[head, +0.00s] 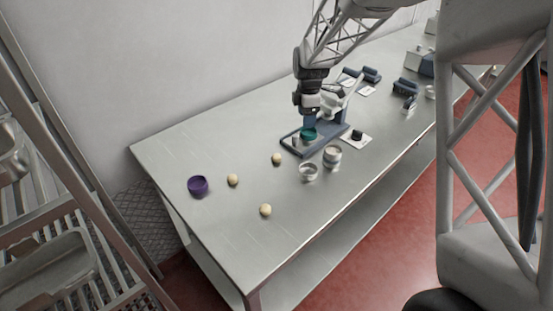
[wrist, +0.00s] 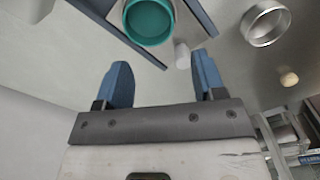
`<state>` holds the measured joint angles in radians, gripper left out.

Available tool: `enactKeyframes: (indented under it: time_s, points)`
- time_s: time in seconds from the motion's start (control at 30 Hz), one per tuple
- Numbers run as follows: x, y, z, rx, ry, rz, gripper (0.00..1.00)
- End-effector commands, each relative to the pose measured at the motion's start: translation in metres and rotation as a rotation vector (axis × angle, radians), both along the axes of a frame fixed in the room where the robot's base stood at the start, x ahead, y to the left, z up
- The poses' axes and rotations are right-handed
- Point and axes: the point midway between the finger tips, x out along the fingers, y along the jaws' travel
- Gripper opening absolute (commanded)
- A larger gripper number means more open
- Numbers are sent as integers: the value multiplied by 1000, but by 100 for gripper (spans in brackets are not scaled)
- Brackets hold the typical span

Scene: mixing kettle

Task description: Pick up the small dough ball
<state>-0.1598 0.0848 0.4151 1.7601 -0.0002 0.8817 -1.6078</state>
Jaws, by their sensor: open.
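Three pale dough balls lie on the steel table: one near the back (head: 277,159), one to its left (head: 233,180) and one nearer the front edge (head: 265,210). They look close in size; I cannot tell surely which is the small one. One dough ball also shows at the right of the wrist view (wrist: 289,78), well outside the jaws. My gripper (head: 308,112) is above the table, over the blue-grey stand, right of and apart from all the balls. In the wrist view my gripper's blue fingers (wrist: 163,76) are apart with nothing held.
A teal bowl (head: 308,133) sits at the blue-grey stand (head: 290,141) under my gripper. A metal bowl (head: 309,174) and a pale container (head: 332,156) stand in front. A purple bowl (head: 197,186) is at the left. Free table surrounds the balls; blue-grey equipment (head: 408,87) is farther right.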

Motion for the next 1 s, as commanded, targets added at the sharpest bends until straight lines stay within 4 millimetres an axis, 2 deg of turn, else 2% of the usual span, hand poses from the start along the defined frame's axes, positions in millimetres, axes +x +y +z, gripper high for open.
enactKeyframes:
  time_s: [0.3, 0.43, 0.6, 1.0]
  points:
    - [-60, 66, -3, 0, 1, -72, 63]
    - [-81, 84, -5, 0, 0, -100, 63]
    - [-93, 95, -5, 0, 0, -118, 63]
    - [-94, 95, -8, 0, 1, -121, 63]
